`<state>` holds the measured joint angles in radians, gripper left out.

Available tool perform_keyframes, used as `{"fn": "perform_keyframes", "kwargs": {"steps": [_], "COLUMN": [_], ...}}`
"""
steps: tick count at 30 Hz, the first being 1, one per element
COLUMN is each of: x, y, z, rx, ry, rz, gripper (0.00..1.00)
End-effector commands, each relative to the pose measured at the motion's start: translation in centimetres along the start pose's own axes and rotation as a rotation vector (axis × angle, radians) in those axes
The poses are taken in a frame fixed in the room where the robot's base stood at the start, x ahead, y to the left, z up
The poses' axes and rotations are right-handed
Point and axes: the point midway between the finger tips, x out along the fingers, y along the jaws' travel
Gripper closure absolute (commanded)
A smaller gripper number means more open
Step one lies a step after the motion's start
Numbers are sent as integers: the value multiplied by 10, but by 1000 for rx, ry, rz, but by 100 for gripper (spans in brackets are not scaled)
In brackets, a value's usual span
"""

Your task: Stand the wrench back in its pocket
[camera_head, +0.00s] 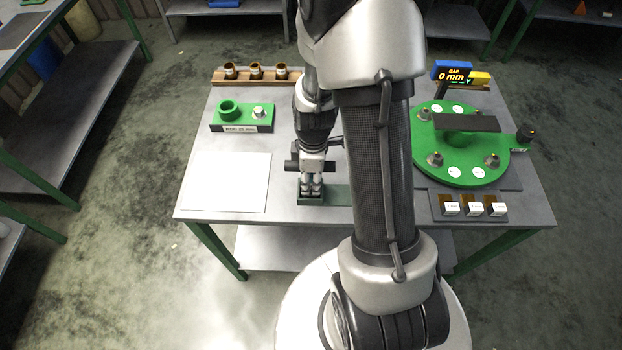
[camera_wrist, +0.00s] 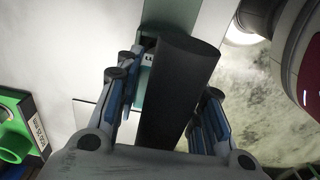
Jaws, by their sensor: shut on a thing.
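My gripper (camera_head: 312,192) points down over the near middle of the table, at the left end of a dark green block (camera_head: 337,195). In the wrist view my gripper (camera_wrist: 168,85) is shut on a thick dark bar, which I take as the wrench (camera_wrist: 182,75). The bar runs between the fingers and past their tips. A strip of the green block (camera_wrist: 151,85) shows behind it, with a small white mark. The wrench's lower end and the pocket opening are hidden, so I cannot tell whether it is inside the pocket.
A white sheet (camera_head: 226,182) lies left of the gripper. A green fixture (camera_head: 242,118) and a wooden rack (camera_head: 256,79) stand behind it. Right of my arm are a green round plate (camera_head: 462,165) with nuts, a gap display (camera_head: 453,72) reading 0 mm and a dark tray (camera_head: 470,217).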

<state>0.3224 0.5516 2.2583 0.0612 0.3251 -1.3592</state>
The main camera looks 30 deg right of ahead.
Motion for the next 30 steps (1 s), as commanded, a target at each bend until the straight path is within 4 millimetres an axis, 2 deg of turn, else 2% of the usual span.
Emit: {"fn": "perform_keyframes", "kwargs": {"steps": [11, 12, 21, 30], "x": [5, 6, 4, 4], "y": [1, 1, 1, 1], "z": [0, 0, 0, 0], "rx": [1, 1, 1, 1], "ry": [1, 1, 1, 1], "rz": [3, 2, 2, 2], "gripper": [100, 64, 44, 44]}}
